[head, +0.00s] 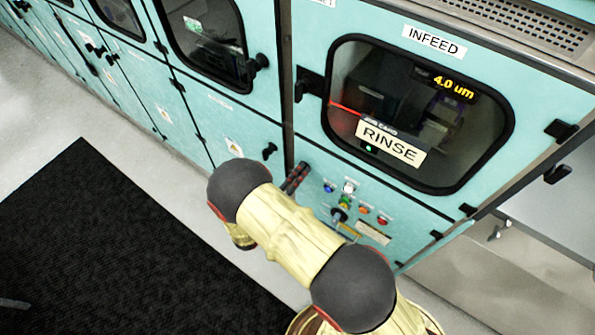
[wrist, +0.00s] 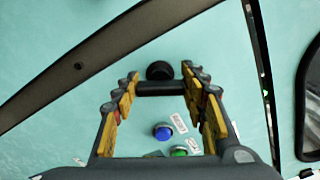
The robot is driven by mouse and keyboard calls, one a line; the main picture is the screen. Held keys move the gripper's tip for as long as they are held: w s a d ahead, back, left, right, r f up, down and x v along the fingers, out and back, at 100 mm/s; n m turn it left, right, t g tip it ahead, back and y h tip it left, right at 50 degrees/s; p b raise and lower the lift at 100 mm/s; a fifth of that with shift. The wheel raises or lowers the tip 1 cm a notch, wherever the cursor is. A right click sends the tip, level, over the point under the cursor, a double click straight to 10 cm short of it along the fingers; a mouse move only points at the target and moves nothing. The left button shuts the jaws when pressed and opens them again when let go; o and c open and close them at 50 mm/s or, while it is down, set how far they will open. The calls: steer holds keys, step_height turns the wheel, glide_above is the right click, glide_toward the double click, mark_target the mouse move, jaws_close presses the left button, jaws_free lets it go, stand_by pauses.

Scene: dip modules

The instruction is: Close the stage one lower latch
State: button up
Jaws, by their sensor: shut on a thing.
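In the wrist view my gripper (wrist: 160,84) has its yellow-padded fingers on either side of a black latch (wrist: 160,72). The latch shows as a round knob and a dark bar between the fingertips, close to the teal panel. The gripper is shut on it. In the head view my yellow arm hides much of the gripper, and I cannot clearly tell how the latch is turned. Another black latch (head: 269,150) shows on the panel left of the arm.
The INFEED door has a dark window (head: 420,115) with a RINSE label (head: 390,143). Coloured buttons (head: 362,207) sit below it; a blue button (wrist: 163,132) is close to the fingers in the wrist view. A black mat (head: 130,250) covers the floor at left.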

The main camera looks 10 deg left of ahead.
steer(key=n+p, duration=0.1)
steer(key=n, duration=0.4)
steer(key=shift+a, duration=0.1)
steer(key=shift+p, duration=0.3)
steer(key=shift+c, duration=0.2)
steer(key=o, duration=1.2)
steer(key=shift+f, duration=0.1)
steer(key=v, duration=1.2)
